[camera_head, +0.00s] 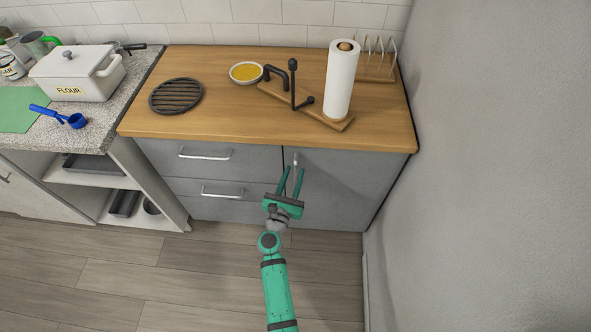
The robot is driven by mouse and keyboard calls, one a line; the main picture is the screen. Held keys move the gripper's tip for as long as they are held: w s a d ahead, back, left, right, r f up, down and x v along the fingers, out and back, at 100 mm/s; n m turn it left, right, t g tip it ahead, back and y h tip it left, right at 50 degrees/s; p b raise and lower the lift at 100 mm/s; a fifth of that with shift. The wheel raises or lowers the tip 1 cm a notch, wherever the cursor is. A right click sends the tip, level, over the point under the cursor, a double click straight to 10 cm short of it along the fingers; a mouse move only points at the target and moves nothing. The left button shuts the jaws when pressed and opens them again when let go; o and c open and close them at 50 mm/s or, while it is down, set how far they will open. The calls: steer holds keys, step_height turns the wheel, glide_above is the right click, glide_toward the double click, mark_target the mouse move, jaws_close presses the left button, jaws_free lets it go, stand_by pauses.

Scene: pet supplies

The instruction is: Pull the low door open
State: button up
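The low door (345,190) is a plain grey panel at the right of the wood-topped cabinet, and it looks closed. A light metal handle (295,158) shows near its upper left edge. My gripper (294,169) is green and in front of the door's left edge, its fingers pointing toward the handle. The two fingers are apart, with a gap between them. The handle's visible part shows between and just past the fingertips. Its lower part may be hidden, and I cannot tell whether the fingers touch it.
Two drawers (217,165) with bar handles are left of the door. The wooden top (225,120) bears a paper towel roll (341,82), a black trivet (176,96) and a bowl (246,73). A grey wall (480,180) stands close on the right. The floor (130,270) is clear.

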steer(key=shift+x, duration=1.3)
steer(key=shift+c, duration=0.3)
